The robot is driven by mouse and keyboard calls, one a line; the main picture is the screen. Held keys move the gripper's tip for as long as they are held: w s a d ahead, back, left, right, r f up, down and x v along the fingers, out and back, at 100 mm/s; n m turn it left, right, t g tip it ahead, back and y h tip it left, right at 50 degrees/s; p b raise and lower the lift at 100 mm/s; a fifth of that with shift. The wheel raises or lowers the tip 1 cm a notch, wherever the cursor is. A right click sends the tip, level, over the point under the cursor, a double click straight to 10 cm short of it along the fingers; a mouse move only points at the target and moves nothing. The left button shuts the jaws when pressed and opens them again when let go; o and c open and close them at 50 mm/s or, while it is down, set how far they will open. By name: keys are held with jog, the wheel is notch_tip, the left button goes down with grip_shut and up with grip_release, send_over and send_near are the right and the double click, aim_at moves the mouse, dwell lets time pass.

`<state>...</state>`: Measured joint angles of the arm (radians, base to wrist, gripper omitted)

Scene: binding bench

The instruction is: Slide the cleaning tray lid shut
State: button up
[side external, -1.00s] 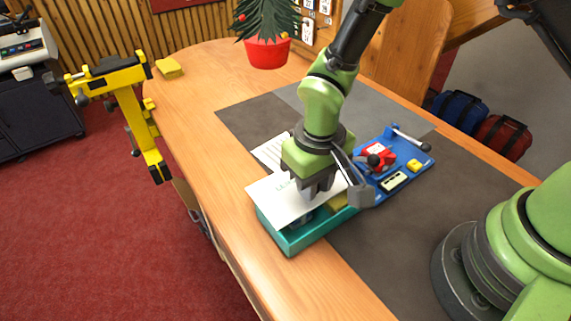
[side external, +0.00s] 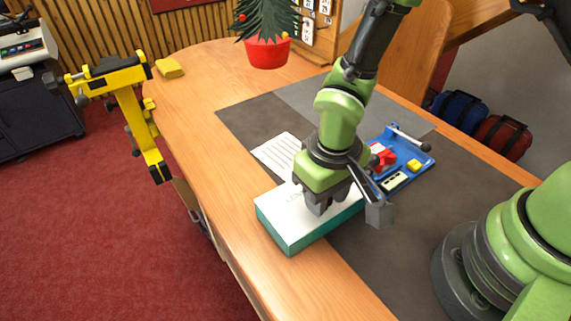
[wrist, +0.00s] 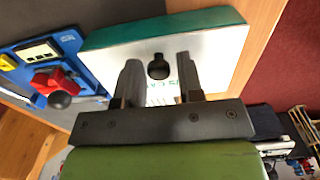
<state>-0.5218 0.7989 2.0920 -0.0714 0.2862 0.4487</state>
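The cleaning tray (side external: 318,233) is a teal box on the bench near its left edge; its teal side shows in the wrist view (wrist: 165,26). Its white lid (side external: 282,214) lies flat over it, edges roughly in line with the tray walls, with no opening visible. My gripper hides the lid's far right part in the side view. The lid's dark round knob (wrist: 158,67) shows in the wrist view. My gripper (wrist: 157,82) is over the lid, its two fingers apart on either side of the knob, with gaps visible to both. It also shows in the side view (side external: 324,205).
A blue board (side external: 413,163) with a red-handled part and yellow pieces lies beside the tray. A lined white sheet (side external: 277,154) lies behind it. A red plant pot (side external: 267,53) stands at the back. The dark mat (side external: 390,240) is clear in front.

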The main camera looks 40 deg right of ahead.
jog(key=shift+r, duration=0.1)
notch_tip(320, 180, up, 10)
dwell(1.1)
jog(key=s+d+r+m+t+y, duration=0.1)
jog(key=s+d+r+m+t, duration=0.1)
jog(key=r, duration=0.5)
jog(key=s+d+r+m+t+y, duration=0.1)
jog(key=s+d+r+m+t, duration=0.1)
jog(key=s+d+r+t, duration=0.3)
jog(key=s+d+r, duration=0.2)
jog(key=d+r, duration=0.1)
jog(key=d, duration=0.1)
jog(key=shift+s+r, duration=0.15)
jog(key=shift+s, duration=0.15)
